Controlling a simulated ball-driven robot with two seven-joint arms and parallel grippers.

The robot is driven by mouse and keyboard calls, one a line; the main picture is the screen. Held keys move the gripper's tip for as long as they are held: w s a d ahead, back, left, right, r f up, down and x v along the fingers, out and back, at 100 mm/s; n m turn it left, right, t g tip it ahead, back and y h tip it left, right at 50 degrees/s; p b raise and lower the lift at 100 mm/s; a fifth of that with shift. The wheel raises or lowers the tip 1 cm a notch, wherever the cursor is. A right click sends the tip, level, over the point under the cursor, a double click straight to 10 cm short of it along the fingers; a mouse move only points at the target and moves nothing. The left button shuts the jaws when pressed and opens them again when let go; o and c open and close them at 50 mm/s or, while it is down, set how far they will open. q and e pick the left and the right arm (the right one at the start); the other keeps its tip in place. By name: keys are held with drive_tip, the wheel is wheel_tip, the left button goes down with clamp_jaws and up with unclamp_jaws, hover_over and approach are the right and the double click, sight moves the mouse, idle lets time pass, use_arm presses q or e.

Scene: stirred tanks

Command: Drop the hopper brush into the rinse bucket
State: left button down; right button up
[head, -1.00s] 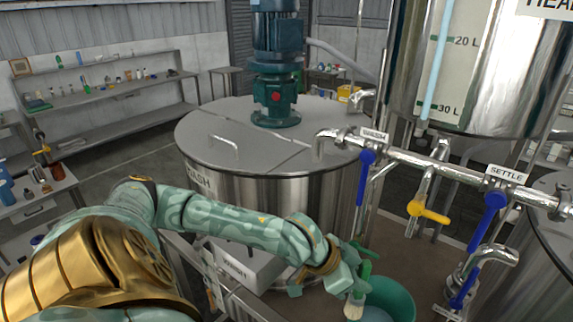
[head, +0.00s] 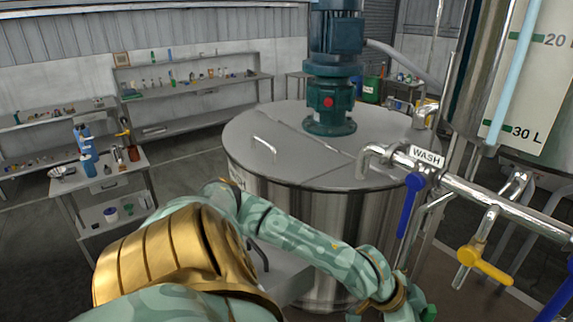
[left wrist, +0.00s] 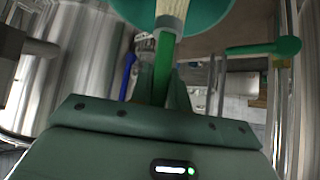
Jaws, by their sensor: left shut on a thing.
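My left gripper (left wrist: 163,90) is shut on the green handle of the hopper brush (left wrist: 163,68) in the left wrist view. The brush's pale bristles (left wrist: 172,12) point to the top of that view, in front of the teal rinse bucket (left wrist: 208,20). The bucket is cut off by the top edge, and I cannot tell how far the bristles are from it. My right gripper is in neither view.
A steel wash tank (head: 320,215) with a motor (head: 334,75) on its lid stands just beyond my left arm. A pipe with a blue valve lever (head: 410,205) and a yellow one (head: 484,266) runs along the right. A side table (head: 100,182) stands at left.

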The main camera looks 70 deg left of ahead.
use_arm(q)
drive_tip(key=shift+s+a, duration=0.1)
drive_tip(key=shift+a, duration=0.05)
drive_tip(key=shift+s+a+r, duration=0.1)
drive_tip(key=shift+s, duration=0.2)
drive_tip(key=c, duration=1.3)
unclamp_jaws()
drive_tip(key=shift+s, duration=0.15)
drive_tip(key=shift+o, duration=0.2)
drive_tip(key=shift+w, duration=0.25)
drive_tip(key=p+v, duration=0.2)
drive_tip(key=v, duration=1.4)
drive_tip(key=shift+p, duration=0.3)
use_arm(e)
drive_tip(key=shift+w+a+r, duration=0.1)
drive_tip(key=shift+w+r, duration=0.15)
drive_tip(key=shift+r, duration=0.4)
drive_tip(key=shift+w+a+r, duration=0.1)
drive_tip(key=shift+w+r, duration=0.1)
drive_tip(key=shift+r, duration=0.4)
